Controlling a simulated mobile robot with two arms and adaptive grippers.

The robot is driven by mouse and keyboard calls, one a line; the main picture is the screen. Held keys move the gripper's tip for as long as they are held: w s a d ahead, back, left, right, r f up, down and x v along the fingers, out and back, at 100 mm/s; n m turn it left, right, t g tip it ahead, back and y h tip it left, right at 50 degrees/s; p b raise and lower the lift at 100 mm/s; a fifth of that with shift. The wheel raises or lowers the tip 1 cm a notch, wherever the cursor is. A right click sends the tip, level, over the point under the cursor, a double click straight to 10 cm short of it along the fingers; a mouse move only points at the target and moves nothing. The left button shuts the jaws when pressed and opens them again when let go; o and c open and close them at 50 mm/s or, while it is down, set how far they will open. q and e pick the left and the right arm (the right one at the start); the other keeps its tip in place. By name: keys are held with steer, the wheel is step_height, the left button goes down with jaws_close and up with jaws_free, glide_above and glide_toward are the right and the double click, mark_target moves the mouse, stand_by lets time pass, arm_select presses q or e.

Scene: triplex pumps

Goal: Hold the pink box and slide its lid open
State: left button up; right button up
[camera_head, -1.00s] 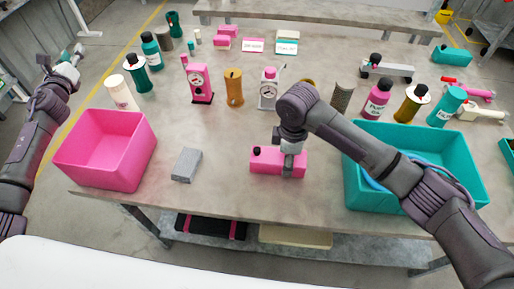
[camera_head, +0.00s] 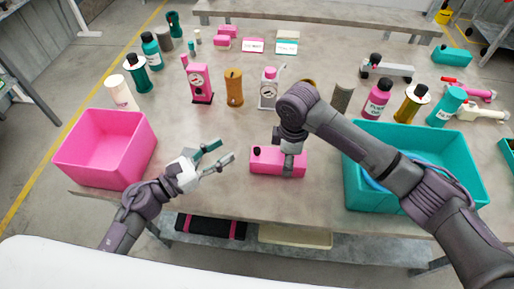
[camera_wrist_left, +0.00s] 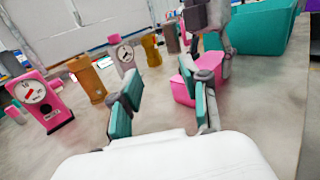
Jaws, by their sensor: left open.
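The pink box (camera_head: 262,167) lies on the table between the two bins, with a small dark knob on top near its left end. My left gripper (camera_head: 224,153) is open and empty, just left of the box and apart from it. In the left wrist view, the left gripper (camera_wrist_left: 163,107) shows its two fingers spread, with the pink box (camera_wrist_left: 183,91) beyond the right finger. My right gripper (camera_head: 289,165) is down at the right part of the box, against it. The far side of its grip is hidden.
A pink bin (camera_head: 105,150) stands at the left and a teal bin (camera_head: 375,205) at the right. Bottles, canisters and pink gauge units (camera_head: 199,83) stand behind the box. The table between the box and these is clear.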

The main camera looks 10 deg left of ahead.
mark_target(254, 151)
arm_select(q)
steer(key=s+f, duration=0.2)
steer(key=s, duration=0.2)
steer(key=shift+d+f, duration=0.3)
steer(key=shift+f, duration=0.1)
steer(key=x, duration=0.8)
steer(key=f+x, duration=0.1)
steer(key=x, duration=0.2)
steer(key=shift+w+d+r, duration=0.1)
steer(key=shift+w+d, duration=0.15)
steer(key=shift+w, duration=0.05)
jaws_close()
steer(key=shift+a, duration=0.15)
